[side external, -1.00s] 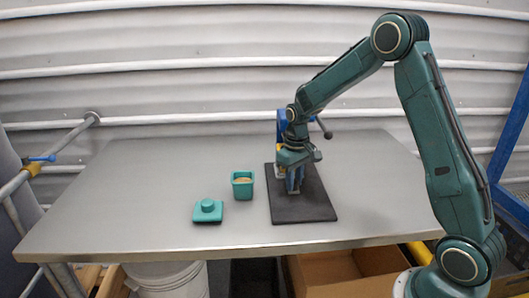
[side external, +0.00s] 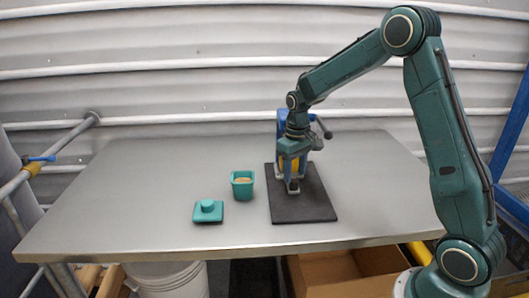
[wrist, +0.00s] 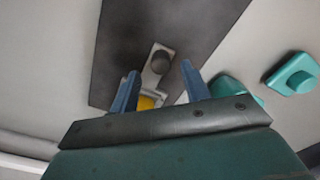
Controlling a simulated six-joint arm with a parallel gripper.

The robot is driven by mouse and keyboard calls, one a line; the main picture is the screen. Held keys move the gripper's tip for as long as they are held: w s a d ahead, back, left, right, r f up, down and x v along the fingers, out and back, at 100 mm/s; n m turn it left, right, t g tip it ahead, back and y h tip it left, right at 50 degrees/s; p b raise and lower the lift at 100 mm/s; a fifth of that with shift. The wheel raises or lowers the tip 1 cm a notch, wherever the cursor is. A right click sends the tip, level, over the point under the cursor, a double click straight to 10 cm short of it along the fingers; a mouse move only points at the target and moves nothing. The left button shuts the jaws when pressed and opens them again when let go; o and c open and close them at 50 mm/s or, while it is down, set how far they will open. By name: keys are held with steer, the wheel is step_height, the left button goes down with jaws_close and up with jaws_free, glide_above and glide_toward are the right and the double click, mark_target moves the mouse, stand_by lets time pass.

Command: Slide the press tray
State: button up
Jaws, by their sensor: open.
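The press tray is a small grey plate (wrist: 154,82) with a dark round knob (wrist: 159,61) on its end, seen in the wrist view over the black mat. In the side view the knob end (side external: 293,187) shows low at the front of the blue press (side external: 283,122). My gripper (wrist: 160,68) is open, with one blue finger on each side of the tray near the knob. It points down in front of the press in the side view (side external: 292,176). Whether the fingers touch the tray cannot be told. My gripper and wrist hide much of the press.
The black mat (side external: 305,207) lies under the press. A teal cup (side external: 242,192) with tan contents stands left of the mat. A teal lidlike block with a knob (side external: 208,214) lies farther left. The left half of the table (side external: 130,185) is clear.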

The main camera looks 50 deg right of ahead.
step_height(320, 180, up, 11)
steer(key=shift+f, duration=0.15)
stand_by(0.6)
steer(key=s+a+r+t, duration=0.2)
steer(key=s+a+r, duration=0.2)
steer(key=s, duration=0.3)
steer(key=s+a+r+t, duration=0.1)
steer(key=s+a+r, duration=0.2)
steer(key=s+a, duration=0.25)
steer(key=s+a+f+n+t, duration=0.1)
steer(key=s+a+f+t, duration=0.1)
steer(key=s, duration=1)
steer(key=shift+s+a+n+t, duration=0.3)
steer(key=shift+s+a, duration=0.1)
steer(key=shift+a, duration=0.1)
